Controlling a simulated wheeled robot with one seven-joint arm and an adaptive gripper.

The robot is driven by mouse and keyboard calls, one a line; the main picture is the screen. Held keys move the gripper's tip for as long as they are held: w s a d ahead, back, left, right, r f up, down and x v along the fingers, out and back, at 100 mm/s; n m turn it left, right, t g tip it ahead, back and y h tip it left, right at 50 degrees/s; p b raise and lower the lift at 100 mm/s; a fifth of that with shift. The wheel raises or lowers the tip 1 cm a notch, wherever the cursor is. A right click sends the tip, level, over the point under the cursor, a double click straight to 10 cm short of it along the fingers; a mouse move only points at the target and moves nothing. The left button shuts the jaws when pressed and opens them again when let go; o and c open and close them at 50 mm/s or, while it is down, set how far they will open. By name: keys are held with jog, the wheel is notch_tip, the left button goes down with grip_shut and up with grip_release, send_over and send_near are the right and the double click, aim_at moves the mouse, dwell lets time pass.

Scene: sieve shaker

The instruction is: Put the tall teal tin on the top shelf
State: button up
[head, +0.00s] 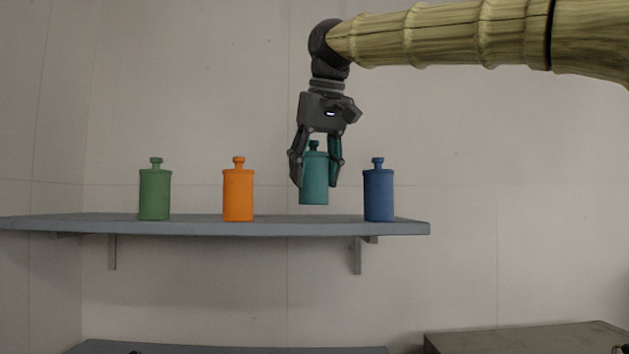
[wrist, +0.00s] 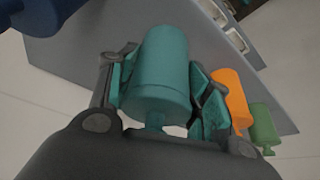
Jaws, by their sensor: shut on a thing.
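The teal tin (head: 314,184) is upright, with a narrow neck and knob on top. My gripper (head: 315,172) points down and is shut on it, one finger on each side. The tin's base shows a little above the grey shelf (head: 200,227) in the head view, between the orange and blue tins. In the wrist view the teal tin (wrist: 160,75) sits between the finger pads (wrist: 165,100), with the shelf (wrist: 100,45) beyond it. I cannot tell exactly how large the gap under the tin is.
A green tin (head: 155,194) and an orange tin (head: 238,195) stand on the shelf to the left. A blue tin (head: 378,194) stands close on the right, near the shelf's right end. Another grey surface (head: 230,348) lies below, and a box-like top (head: 530,340) at lower right.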

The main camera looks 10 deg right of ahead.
aim_at(314, 186)
jog(key=shift+d+f+p, duration=0.1)
jog(key=shift+f+p, duration=0.55)
jog(key=shift+f, duration=0.75)
jog(key=shift+f, duration=0.15)
jog(key=o, duration=1.1)
jog(key=b+v, duration=0.3)
jog(key=v, duration=0.9)
